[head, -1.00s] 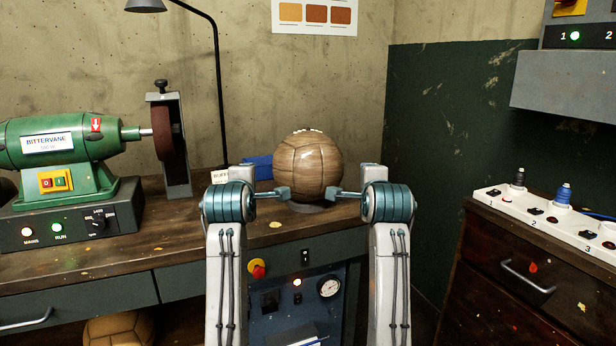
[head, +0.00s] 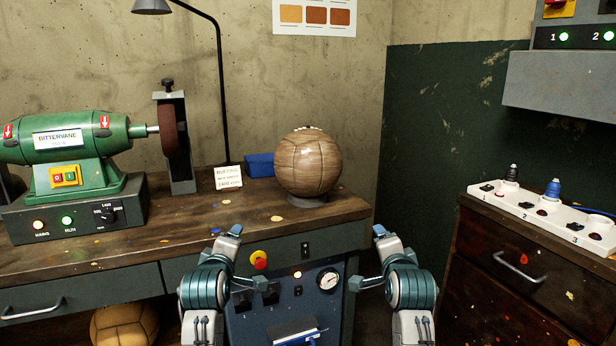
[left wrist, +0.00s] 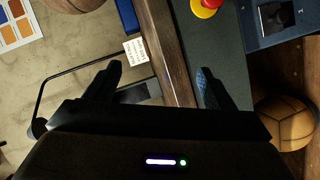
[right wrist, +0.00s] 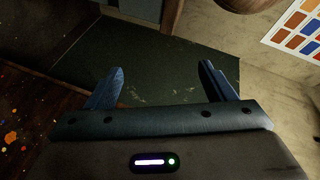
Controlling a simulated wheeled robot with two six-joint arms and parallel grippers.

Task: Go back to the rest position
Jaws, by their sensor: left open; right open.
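A brown leather ball (head: 308,163) rests on a small dark round stand (head: 306,200) on the workbench. My left gripper (head: 240,258) is in front of the bench, below and to the left of the ball, apart from it. My right gripper (head: 366,258) is in front of the bench, below and to the right of the ball, also apart from it. In the left wrist view the left fingers (left wrist: 158,85) are spread with nothing between them. In the right wrist view the right fingers (right wrist: 162,80) are spread and empty.
The green grinder (head: 75,150) and its belt wheel stand on the bench at the left. The bench (head: 200,222) edge and a control panel (head: 285,305) lie close to my grippers. A tan ball (head: 124,326) sits below. A drawer cabinet (head: 520,270) stands at the right.

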